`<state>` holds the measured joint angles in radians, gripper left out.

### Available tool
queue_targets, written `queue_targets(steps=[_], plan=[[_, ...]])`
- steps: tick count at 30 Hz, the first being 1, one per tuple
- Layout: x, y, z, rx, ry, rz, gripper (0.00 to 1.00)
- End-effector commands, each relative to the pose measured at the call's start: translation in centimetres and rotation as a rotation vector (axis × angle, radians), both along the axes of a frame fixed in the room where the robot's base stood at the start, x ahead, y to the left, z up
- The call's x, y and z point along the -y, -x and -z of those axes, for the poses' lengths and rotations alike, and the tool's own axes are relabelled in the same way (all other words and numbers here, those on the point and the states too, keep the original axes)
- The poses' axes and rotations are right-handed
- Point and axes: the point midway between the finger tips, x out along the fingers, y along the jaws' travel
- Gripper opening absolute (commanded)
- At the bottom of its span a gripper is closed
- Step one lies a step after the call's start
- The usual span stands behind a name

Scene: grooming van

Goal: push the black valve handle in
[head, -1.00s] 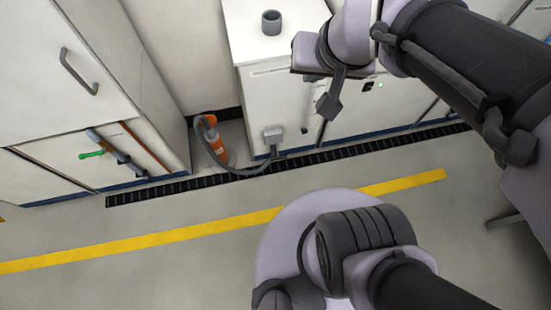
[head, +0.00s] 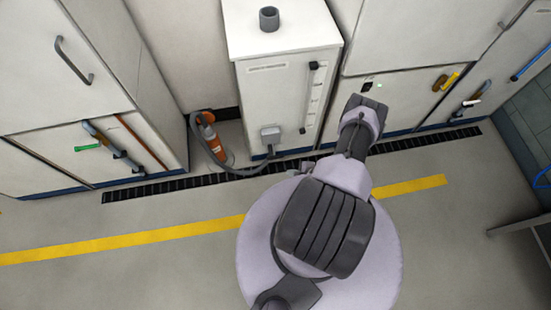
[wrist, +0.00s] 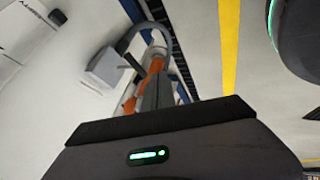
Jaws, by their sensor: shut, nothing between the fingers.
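The black valve handle (head: 302,131) is a small dark knob low on the front of the white cabinet (head: 285,85), right of a grey box. A second dark fitting (head: 314,65) sits above it, at the top of a slim vertical strip. In the wrist view a small black knob (wrist: 57,17) shows on the white face at upper left; I cannot tell which one it is. My gripper (wrist: 158,88) is shut and empty, low in front of the cabinet. In the head view my wrist and arm hide its fingers. It shows no contact with the handle.
The grey box (head: 270,134) carries a hose that loops to an orange cylinder (head: 212,140) in the gap at left. A dark floor grate (head: 160,187) runs along the cabinets. A yellow line (head: 120,238) crosses open floor.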

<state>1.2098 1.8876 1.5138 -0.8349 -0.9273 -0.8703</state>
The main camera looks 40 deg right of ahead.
Motion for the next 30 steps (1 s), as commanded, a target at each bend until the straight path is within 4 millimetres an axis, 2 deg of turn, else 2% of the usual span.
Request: queue_targets(steps=[14,16,21,30], plan=[[-0.9,-6.3,8.0,-0.003,0.0,-0.002,0.0],[0.1,-7.5,7.2,-0.001,0.002,0.0,0.0],[1.0,-9.0,6.7,-0.003,-0.001,0.001,0.0],[1.3,-9.4,6.3,-0.005,-0.002,0.003,0.0]])
